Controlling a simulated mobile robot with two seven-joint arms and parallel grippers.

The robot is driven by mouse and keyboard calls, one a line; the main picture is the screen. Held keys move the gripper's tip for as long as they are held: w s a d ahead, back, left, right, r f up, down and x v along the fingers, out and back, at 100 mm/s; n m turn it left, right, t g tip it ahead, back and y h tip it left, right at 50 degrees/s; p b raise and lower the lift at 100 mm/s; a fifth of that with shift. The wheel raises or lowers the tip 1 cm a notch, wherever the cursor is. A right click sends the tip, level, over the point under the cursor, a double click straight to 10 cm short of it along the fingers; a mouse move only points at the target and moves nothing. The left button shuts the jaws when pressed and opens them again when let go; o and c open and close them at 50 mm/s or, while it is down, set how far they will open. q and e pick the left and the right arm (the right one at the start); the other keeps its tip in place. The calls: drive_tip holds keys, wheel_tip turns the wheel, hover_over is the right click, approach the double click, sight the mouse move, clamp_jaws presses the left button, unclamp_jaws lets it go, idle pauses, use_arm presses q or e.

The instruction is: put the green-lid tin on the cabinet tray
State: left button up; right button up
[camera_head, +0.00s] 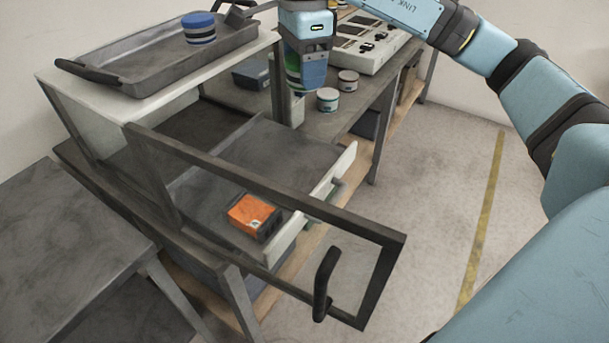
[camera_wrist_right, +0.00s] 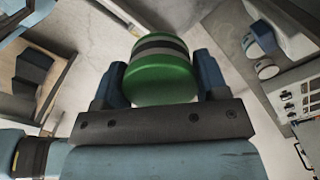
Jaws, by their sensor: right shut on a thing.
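The green-lid tin (camera_wrist_right: 160,78) sits between the two fingers of my right gripper (camera_wrist_right: 158,88) in the right wrist view, its green lid facing the palm. In the head view my right gripper (camera_head: 308,78) is just right of the cabinet top, and the tin (camera_head: 291,62) shows only in part behind it. The gripper is shut on the tin, in the air. The grey tray (camera_head: 140,75) lies on the cabinet top (camera_head: 150,108) at the left. A blue-lid tin (camera_head: 199,28) stands at the tray's far end. My left gripper is not in view.
The cabinet's framed door (camera_head: 385,270) stands open toward the front, with a dark handle. An orange box (camera_head: 250,212) lies on the pulled-out drawer (camera_head: 255,155). Two tins (camera_head: 348,80) (camera_head: 327,99) stand on the bench near a switch panel (camera_head: 365,45). The tray's near part is bare.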

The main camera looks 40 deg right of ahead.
drive_tip(key=b, duration=0.3)
hover_over(304, 169)
wheel_tip(304, 169, down, 13)
drive_tip(key=shift+f, duration=0.65)
wheel_tip(304, 169, down, 4)
drive_tip(key=shift+r+b, duration=0.1)
drive_tip(key=shift+b, duration=0.3)
drive_tip(key=shift+d+f, duration=0.1)
drive_tip(key=shift+f, duration=0.8)
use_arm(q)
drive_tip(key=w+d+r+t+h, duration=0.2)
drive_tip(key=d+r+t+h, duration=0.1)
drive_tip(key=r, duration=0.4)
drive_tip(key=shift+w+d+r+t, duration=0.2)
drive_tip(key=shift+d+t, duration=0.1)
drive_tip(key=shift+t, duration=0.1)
use_arm(e)
drive_tip(key=o, duration=0.9)
drive_tip(key=shift+o, duration=0.2)
